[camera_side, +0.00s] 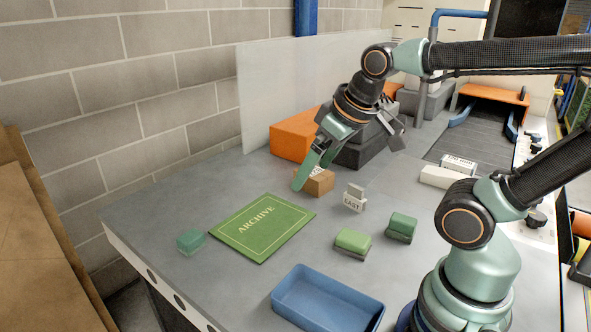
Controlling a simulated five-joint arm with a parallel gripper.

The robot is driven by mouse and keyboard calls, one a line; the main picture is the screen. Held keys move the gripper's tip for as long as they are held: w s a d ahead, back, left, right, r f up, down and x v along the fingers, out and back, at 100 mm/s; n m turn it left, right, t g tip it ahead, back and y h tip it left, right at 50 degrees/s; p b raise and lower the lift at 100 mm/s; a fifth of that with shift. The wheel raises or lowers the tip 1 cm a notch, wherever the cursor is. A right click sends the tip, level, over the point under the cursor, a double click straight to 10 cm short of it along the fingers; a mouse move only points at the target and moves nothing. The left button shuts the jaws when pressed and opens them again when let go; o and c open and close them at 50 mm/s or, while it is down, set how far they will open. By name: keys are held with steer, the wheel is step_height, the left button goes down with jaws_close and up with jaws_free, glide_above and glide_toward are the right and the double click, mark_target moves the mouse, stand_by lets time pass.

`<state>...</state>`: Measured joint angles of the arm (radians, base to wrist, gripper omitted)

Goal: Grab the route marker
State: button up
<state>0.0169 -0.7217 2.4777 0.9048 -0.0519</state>
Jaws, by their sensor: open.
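The route marker (355,204) appears to be the small pale grey sign lettered "EAST", standing upright on the grey table right of the small brown box. My gripper (347,165) is above the table, behind and to the left of the sign, with its jaws wide apart and nothing between them that I can make out. Its green finger reaches down at the left edge of the brown box (321,185) and partly covers it. I cannot tell whether the finger touches the box. The dark finger is up at the right. The sign is apart from the gripper.
A green "ARCHIVE" mat (262,228) lies left of the sign. Green blocks (353,242) (401,226) (191,241) and a blue tray (328,300) sit nearer the front. An orange box (295,136) stands behind, before a translucent panel (270,85). White blocks (441,177) lie right.

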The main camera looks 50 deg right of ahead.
steer(key=w+d+n+g+h, duration=0.1)
steer(key=w+d+n+g, duration=0.1)
steer(key=w+d+n, duration=0.45)
steer(key=n+g+y, duration=0.1)
steer(key=n+g, duration=0.3)
steer(key=n, duration=0.5)
glide_toward(356, 187)
steer(key=f, duration=0.4)
steer(key=shift+s+a+f, duration=0.15)
steer(key=shift+a+f, duration=0.1)
steer(key=shift+f, duration=0.15)
steer(key=shift+d+f, duration=0.15)
steer(key=shift+f, duration=1.25)
steer(key=shift+d+f, duration=0.15)
steer(key=shift+f, duration=1.25)
steer(key=c, duration=1.1)
steer(key=shift+r, duration=0.15)
